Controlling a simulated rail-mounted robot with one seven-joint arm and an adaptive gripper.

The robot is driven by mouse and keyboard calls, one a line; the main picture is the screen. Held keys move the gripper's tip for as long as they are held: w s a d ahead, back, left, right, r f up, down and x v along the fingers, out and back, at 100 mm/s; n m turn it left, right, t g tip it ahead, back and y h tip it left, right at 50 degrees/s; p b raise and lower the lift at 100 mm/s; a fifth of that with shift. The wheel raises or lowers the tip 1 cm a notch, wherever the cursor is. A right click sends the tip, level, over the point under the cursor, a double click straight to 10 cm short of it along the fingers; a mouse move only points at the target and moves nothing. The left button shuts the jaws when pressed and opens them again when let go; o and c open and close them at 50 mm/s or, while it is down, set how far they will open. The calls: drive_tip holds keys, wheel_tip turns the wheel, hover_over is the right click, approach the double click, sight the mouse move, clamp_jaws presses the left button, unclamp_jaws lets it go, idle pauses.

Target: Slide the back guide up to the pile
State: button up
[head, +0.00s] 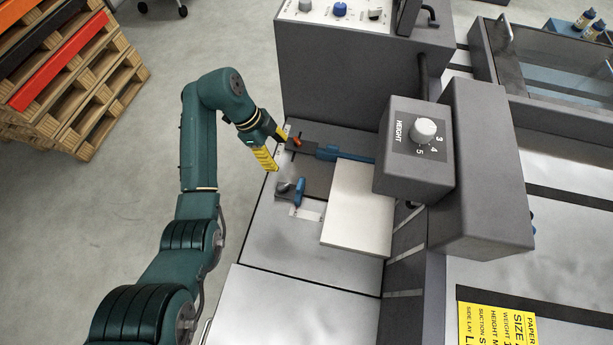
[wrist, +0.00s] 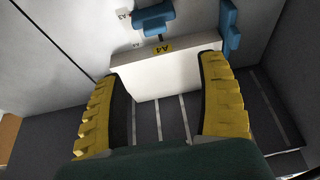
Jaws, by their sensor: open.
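The pile (head: 361,205) is a white block on the grey feed table. Left of it, apart by a strip of table, stands a small blue guide (head: 299,190), which seems to be the back guide. A blue bar (head: 340,154) lies along the pile's far edge. My gripper (head: 273,147) is open and empty at the left edge of the table, beyond the small guide. In the wrist view my open yellow fingers (wrist: 165,105) frame a white block (wrist: 165,68) with a yellow A4 tag. Blue parts (wrist: 154,18) show above it.
A size scale (head: 306,213) is marked on the table near the small guide. An orange-red knob (head: 296,141) sits close to my fingers. The grey box with the height dial (head: 423,131) overhangs the pile's right side. The table's near part is clear.

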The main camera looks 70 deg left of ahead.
sight(299, 184)
drive_tip(key=b+x, duration=0.3)
drive_tip(key=x, duration=0.2)
drive_tip(key=b+x, duration=0.4)
drive_tip(key=x, duration=0.2)
drive_tip(key=b+x, duration=0.3)
drive_tip(key=x, duration=0.2)
drive_tip(key=shift+s+d+f+b, duration=0.15)
drive_tip(key=shift+d+f+b, duration=0.2)
